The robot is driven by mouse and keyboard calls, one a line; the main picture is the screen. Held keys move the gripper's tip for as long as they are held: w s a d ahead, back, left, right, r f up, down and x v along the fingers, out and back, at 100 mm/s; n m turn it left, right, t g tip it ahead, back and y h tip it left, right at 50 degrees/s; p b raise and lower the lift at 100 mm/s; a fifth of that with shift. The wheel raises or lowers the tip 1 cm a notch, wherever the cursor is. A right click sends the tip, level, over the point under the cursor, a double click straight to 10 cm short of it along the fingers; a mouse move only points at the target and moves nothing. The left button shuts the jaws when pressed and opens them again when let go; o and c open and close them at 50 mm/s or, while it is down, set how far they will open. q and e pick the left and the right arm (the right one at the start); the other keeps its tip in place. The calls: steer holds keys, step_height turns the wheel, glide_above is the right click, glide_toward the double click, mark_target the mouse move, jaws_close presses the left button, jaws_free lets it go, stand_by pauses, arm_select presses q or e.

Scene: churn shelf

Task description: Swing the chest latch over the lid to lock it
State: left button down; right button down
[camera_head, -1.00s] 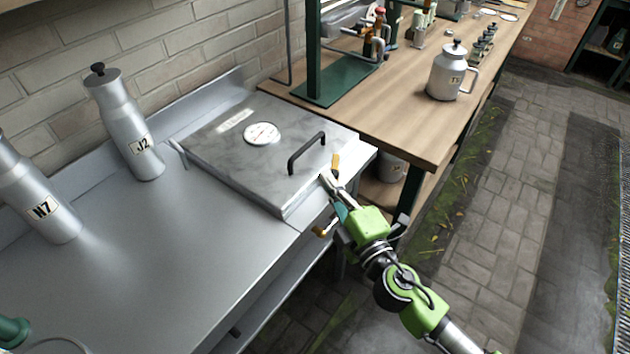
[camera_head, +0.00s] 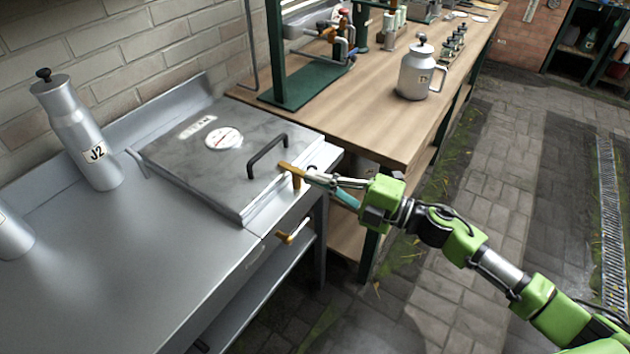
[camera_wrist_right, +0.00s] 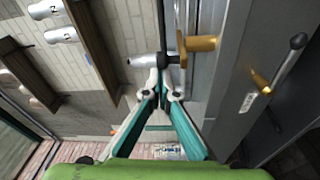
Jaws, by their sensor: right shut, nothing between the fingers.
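The closed steel chest lid (camera_head: 195,165) is set in the metal counter, with a round dial and a dark bar handle (camera_head: 268,155). The brass chest latch (camera_head: 290,169) is at the lid's front edge on a short post. Its bar points left, and its end appears to overlap the lid's edge. The latch also shows in the right wrist view (camera_wrist_right: 200,44). My right gripper (camera_head: 312,176) is shut and empty, its tips close to the latch's outer end; I cannot tell whether they touch. In the wrist view its fingers (camera_wrist_right: 160,80) meet below the latch. My left gripper is out of view.
A brass tap (camera_head: 293,232) sticks out of the counter front below the latch. The can J2 (camera_head: 85,140) stands left of the chest. A wooden bench (camera_head: 385,125) with a lidded jug (camera_head: 417,72) stands behind right. The counter's front left is bare.

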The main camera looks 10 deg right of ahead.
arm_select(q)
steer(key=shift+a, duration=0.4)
arm_select(e)
steer(key=shift+w+d, duration=0.25)
steer(key=shift+d, duration=0.05)
